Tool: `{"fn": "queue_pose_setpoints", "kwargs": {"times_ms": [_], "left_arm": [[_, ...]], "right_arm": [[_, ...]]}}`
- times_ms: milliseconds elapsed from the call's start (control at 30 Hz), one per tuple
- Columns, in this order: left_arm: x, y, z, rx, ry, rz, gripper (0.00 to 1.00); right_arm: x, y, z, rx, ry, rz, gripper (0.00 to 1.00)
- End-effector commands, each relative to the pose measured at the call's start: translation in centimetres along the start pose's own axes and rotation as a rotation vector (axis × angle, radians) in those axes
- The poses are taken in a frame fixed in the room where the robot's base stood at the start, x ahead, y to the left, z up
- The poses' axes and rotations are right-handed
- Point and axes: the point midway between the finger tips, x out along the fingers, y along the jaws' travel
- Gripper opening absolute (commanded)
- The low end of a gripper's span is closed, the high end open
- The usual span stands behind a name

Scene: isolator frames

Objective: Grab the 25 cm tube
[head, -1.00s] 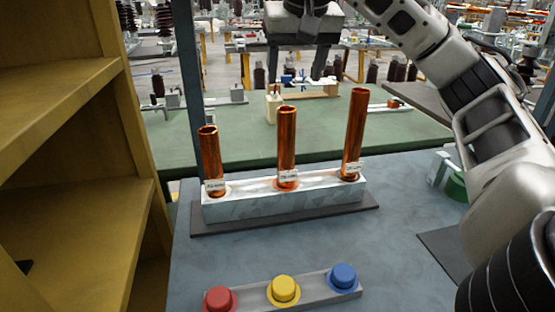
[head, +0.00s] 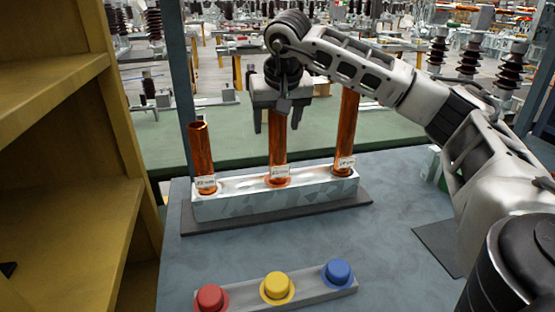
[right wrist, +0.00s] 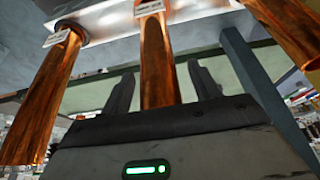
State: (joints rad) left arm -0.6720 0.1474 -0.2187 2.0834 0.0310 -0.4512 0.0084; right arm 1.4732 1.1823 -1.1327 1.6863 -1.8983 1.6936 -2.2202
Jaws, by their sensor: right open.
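Three upright copper tubes of differing height stand in a pale metal block (head: 230,208): a short left one (head: 201,150), a middle one (head: 278,155) and a tall right one (head: 347,128). Each has a small white label at its foot, too small to read surely. My right gripper (head: 277,128) points down at the middle tube's upper part, its fingers open. In the right wrist view the middle tube (right wrist: 157,60) lies between the two open fingers (right wrist: 161,85), with a gap on each side. The gripper hides that tube's top in the head view. My left gripper is not seen.
A strip with a red button (head: 210,298), a yellow button (head: 277,287) and a blue button (head: 338,272) lies in front of the block. A yellow shelf (head: 130,150) stands close on the left. The grey table between block and buttons is clear.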

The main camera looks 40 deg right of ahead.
Motion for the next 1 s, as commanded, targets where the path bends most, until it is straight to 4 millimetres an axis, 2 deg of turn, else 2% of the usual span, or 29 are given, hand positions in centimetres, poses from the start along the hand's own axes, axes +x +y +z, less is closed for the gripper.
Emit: {"fn": "queue_pose_setpoints", "kwargs": {"times_ms": [100, 300, 500, 533, 867, 1000], "left_arm": [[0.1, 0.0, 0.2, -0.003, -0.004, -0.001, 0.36], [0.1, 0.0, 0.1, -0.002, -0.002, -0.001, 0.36], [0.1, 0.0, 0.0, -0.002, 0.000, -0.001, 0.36], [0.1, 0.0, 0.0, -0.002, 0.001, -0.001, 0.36], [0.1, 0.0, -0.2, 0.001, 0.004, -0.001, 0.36], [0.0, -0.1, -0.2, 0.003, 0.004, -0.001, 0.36]], "right_arm": [[0.7, 0.1, 0.0, 0.001, -0.001, 0.001, 0.62], [0.8, 0.0, 0.0, 0.000, 0.000, 0.000, 0.62], [0.7, 0.0, 0.0, 0.000, 0.001, 0.000, 0.06], [0.7, 0.0, 0.0, 0.000, 0.001, 0.000, 0.00], [0.4, 0.0, -0.2, 0.002, 0.008, -0.004, 0.00], [-0.4, -0.1, -0.6, 0.003, 0.010, -0.006, 0.00]]}}
